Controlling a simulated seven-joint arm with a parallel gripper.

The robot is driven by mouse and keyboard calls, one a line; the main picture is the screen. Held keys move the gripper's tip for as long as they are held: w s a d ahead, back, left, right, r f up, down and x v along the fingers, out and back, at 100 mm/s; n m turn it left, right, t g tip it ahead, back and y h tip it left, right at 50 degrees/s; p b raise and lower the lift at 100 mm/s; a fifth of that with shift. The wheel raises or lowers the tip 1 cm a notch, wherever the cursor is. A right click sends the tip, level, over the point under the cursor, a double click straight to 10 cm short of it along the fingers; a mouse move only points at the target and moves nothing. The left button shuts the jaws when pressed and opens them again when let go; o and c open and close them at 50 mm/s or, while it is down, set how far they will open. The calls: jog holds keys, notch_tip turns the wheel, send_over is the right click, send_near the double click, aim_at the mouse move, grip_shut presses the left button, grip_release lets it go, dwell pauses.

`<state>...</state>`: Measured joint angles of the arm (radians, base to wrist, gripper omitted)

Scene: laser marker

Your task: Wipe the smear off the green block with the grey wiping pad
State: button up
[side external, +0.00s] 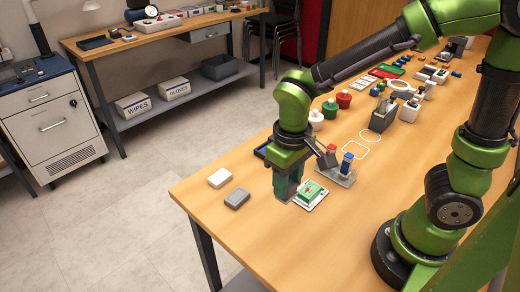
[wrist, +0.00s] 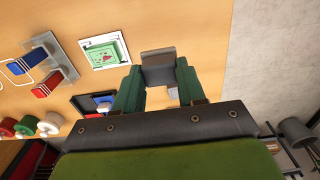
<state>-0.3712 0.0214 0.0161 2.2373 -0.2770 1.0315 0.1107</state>
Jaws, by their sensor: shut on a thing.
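The green block (side external: 311,191) sits on a white plate (side external: 313,204) near the front of the table. In the wrist view the green block (wrist: 104,54) has small marks on its top, too small to tell apart. My gripper (side external: 286,195) is just left of the block, fingers pointing down. In the wrist view my gripper (wrist: 158,70) has a grey pad (wrist: 158,66) between its green fingers, and it is shut on it. A grey block (side external: 237,198) shows on the table to the left.
A white block (side external: 219,178) lies at the left table end. A metal stand with red and blue blocks (side external: 346,164) is close behind the green block. A dark tray (wrist: 84,104) is behind my gripper.

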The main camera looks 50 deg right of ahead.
jog(key=shift+w+d, duration=0.1)
jog(key=shift+d, duration=0.15)
jog(key=shift+c, duration=0.4)
jog(key=d, duration=1.5)
jog(key=shift+w+a+f, duration=0.15)
jog(key=shift+w+f, duration=0.05)
jog(key=shift+f, duration=1.25)
jog(key=shift+w+a+f, duration=0.15)
jog(key=shift+f, duration=1.25)
notch_tip(320, 180, down, 2)
jog(key=shift+f, duration=0.15)
jog(key=shift+w+a, duration=0.1)
jog(key=shift+a, duration=0.75)
jog(key=shift+c, duration=0.8)
jog(key=shift+a, duration=2.6)
jog(key=shift+d, duration=3.4)
jog(key=shift+d+r, duration=0.1)
jog(key=shift+r, duration=0.1)
notch_tip(320, 180, up, 8)
